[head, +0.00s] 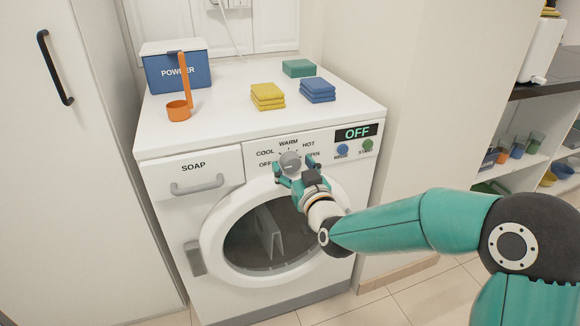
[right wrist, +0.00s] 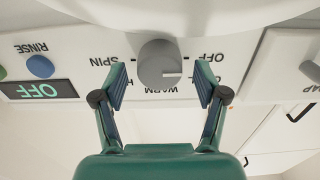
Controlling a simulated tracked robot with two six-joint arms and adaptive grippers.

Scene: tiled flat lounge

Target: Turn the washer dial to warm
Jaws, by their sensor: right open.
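The washer dial is a grey round knob (head: 290,161) on the white washer's front panel, ringed by the labels OFF, COOL, WARM, HOT and SPIN. In the right wrist view the panel is upside down and the dial (right wrist: 158,64) shows a pale mark on its right part, the side of OFF and COOL; the exact setting is hard to tell. The display (head: 356,132) reads OFF. My right gripper (head: 296,170) is open, one finger on each side of the dial, with gaps visible in the right wrist view (right wrist: 160,88). My left gripper is not in view.
A blue powder box (head: 178,72), an orange scoop (head: 179,110) and folded yellow (head: 267,96), blue (head: 318,90) and green (head: 298,68) cloths sit on the washer top. Rinse (head: 342,150) and start (head: 367,145) buttons are right of the dial. The round door (head: 214,245) is below.

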